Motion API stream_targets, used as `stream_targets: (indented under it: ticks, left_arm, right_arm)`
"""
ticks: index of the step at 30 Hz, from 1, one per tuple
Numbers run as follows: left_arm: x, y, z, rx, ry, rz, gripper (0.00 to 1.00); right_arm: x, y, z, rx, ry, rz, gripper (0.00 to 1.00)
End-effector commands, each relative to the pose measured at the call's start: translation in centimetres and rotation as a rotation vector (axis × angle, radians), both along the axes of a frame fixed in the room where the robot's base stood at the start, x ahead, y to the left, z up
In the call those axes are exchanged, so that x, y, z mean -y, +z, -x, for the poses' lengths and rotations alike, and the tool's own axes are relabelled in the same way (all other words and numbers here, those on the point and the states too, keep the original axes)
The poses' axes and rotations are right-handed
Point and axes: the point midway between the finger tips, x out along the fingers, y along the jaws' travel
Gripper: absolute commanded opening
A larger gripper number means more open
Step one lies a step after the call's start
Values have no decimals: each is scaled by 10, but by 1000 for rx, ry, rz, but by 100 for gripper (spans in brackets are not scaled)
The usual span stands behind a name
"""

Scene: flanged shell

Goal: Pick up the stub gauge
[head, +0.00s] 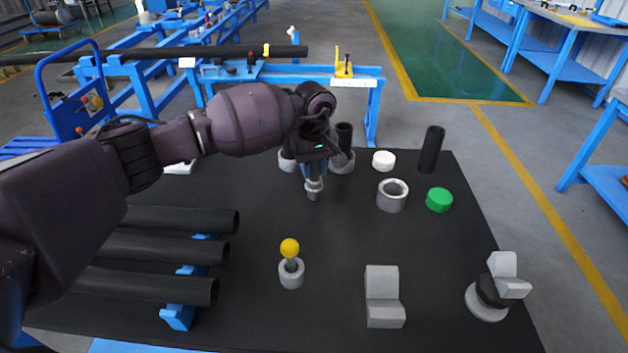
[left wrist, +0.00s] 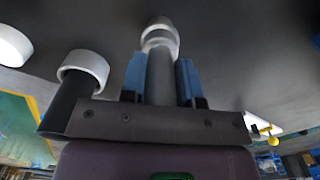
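The stub gauge (head: 314,188) appears to be the grey stepped cylinder with a paler collar below my left gripper (head: 314,168). In the left wrist view the stub gauge (left wrist: 160,62) lies between the two blue fingers of my left gripper (left wrist: 160,80), which touch it on both sides. Its collared end points away from the palm, and its other end is hidden by the gripper. It appears to hang above the black mat, though the clearance is hard to tell. My right gripper is in neither view.
Behind the gripper stand pale rings, one with a dark tube (head: 344,136). To the right are a grey ring (head: 391,197), green cap (head: 439,200), white cap (head: 383,160) and black tube (head: 431,150). A yellow-knobbed piece (head: 290,250), grey block (head: 382,298) and black pipes (head: 165,250) lie nearer.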

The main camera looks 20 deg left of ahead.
Motion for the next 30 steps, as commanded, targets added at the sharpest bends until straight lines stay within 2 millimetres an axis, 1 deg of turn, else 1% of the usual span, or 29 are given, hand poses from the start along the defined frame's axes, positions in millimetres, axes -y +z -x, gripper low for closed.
stream_targets:
  ticks: [1,5,6,15,19,23,26,30]
  left_arm:
    - [0,0,0,0,0,0,22]
    - [0,0,0,0,0,0,2]
    - [0,0,0,0,0,0,0]
    - [0,2,0,1,0,0,0]
    - [0,7,-1,3,0,0,0]
    - [0,24,-1,5,0,0,0]
    - [0,44,-1,8,0,0,0]
    - [0,78,-1,8,0,0,0]
  right_arm:
    - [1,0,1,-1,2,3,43]
    - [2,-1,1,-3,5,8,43]
    - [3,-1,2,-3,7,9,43]
    - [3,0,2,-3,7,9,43]
    - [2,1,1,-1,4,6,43]
    - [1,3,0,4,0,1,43]
    - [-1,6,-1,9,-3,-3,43]
    - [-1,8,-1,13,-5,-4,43]
